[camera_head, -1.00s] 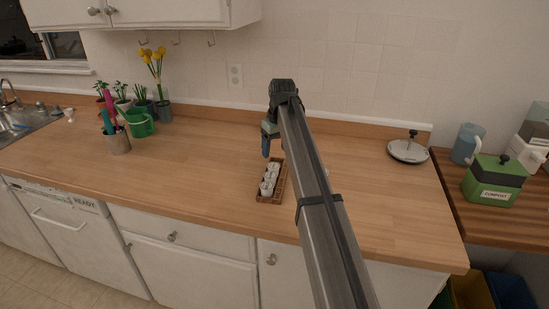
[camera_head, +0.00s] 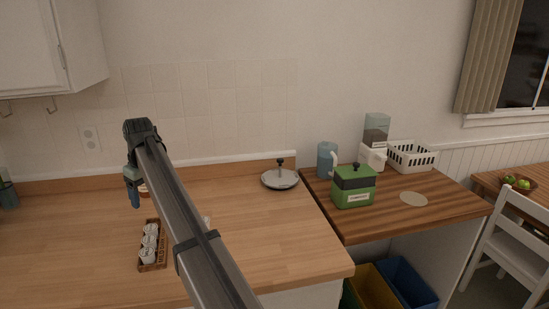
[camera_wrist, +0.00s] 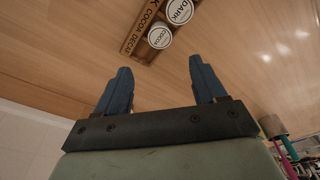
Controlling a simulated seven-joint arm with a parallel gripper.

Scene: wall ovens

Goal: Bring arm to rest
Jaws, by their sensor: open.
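My gripper (camera_head: 134,196) hangs at the end of my outstretched arm over the wooden counter, behind and left of a small wooden rack of white-lidded pods (camera_head: 150,245). In the wrist view, the two blue fingers of my gripper (camera_wrist: 158,85) are spread apart with nothing between them. My arm hides part of the counter to the right of the rack.
A round metal lid (camera_head: 280,180) lies at the counter's back right. A green compost box (camera_head: 354,187), a blue pitcher (camera_head: 326,161), a coffee maker (camera_head: 375,140) and a white basket (camera_head: 411,156) stand on the lower side counter. Bins (camera_head: 408,282) sit below. The counter's right part is clear.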

